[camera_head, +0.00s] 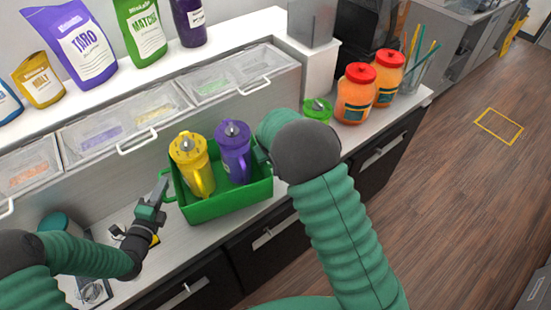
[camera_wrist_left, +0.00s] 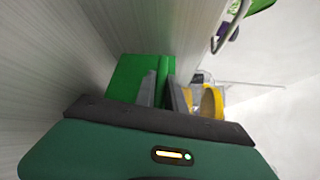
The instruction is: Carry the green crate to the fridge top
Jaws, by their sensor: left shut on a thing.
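The green crate (camera_head: 225,203) sits on the counter in front of the lidded bins, with a yellow pitcher (camera_head: 196,178) and a purple pitcher (camera_head: 234,160) standing in it. My left gripper (camera_head: 163,188) is shut on the crate's left end. In the left wrist view its fingers (camera_wrist_left: 166,92) close on the green crate wall (camera_wrist_left: 128,76), and part of the yellow pitcher (camera_wrist_left: 211,103) shows beside them. My right arm reaches to the crate's right end. Its wrist hides most of the right gripper (camera_head: 263,155), so its fingers cannot be made out.
Two orange jars with red lids (camera_head: 355,95) and a glass of straws (camera_head: 416,70) stand at the counter's right end. A small green item (camera_head: 317,108) lies near my right wrist. Bags stand on the shelf (camera_head: 230,40) behind. The wooden floor (camera_head: 460,190) is clear at right.

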